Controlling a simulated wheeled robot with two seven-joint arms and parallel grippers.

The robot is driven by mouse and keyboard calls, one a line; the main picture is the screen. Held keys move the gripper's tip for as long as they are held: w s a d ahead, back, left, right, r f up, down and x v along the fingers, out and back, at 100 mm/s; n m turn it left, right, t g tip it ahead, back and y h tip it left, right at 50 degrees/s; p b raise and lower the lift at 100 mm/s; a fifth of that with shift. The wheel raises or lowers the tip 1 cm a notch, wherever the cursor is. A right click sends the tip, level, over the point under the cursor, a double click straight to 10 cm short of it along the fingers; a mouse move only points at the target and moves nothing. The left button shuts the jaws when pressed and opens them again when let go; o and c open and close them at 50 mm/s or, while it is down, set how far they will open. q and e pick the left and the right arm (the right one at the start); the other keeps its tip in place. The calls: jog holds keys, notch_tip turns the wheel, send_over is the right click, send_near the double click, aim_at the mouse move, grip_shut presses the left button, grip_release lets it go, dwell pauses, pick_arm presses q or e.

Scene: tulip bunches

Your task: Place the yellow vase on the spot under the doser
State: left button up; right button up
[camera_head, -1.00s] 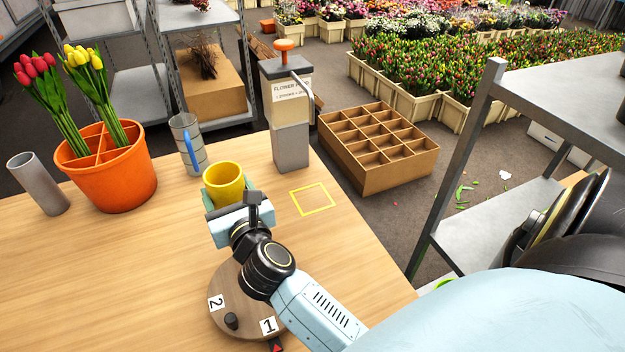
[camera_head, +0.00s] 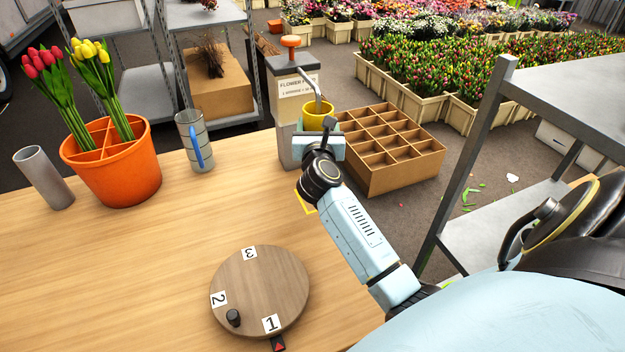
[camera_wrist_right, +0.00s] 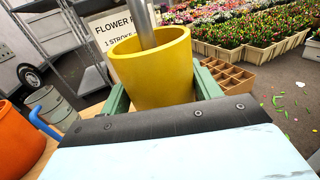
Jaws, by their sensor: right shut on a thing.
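The yellow vase (camera_head: 318,110) is held upright by my right gripper (camera_head: 318,135) near the doser (camera_head: 291,100). In the right wrist view the vase (camera_wrist_right: 152,72) sits between the green fingers, and the doser's metal spout (camera_wrist_right: 145,25) overlaps its opening. The vase's base is hidden. The doser is a grey box with an orange knob and a "FLOWER" label. My left gripper is not in view.
A round turntable (camera_head: 270,285) with numbered tags lies at the front. An orange divided pot (camera_head: 125,180) with tulips, a grey tube (camera_head: 45,178) and a grey jug with a blue handle (camera_head: 192,138) stand at left. A compartmented crate (camera_head: 400,165) is beyond the table. Middle table is clear.

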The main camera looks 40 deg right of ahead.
notch_tip(320, 180, down, 4)
jog(key=shift+r+b, duration=0.25)
jog(key=shift+b, duration=0.4)
jog(key=shift+f+b, duration=0.3)
jog(key=shift+f, duration=0.45)
notch_tip(320, 180, down, 4)
jog(key=shift+f+b, duration=0.15)
jog(key=shift+b, duration=0.85)
jog(key=o, duration=1.1)
jog(key=shift+f, duration=0.15)
jog(key=o, duration=0.5)
jog(key=shift+r, duration=0.2)
pick_arm(q)
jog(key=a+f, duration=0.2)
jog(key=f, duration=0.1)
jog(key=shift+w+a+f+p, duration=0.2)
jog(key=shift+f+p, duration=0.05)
jog(key=shift+p, duration=0.15)
pick_arm(e)
jog(key=v, duration=1.2)
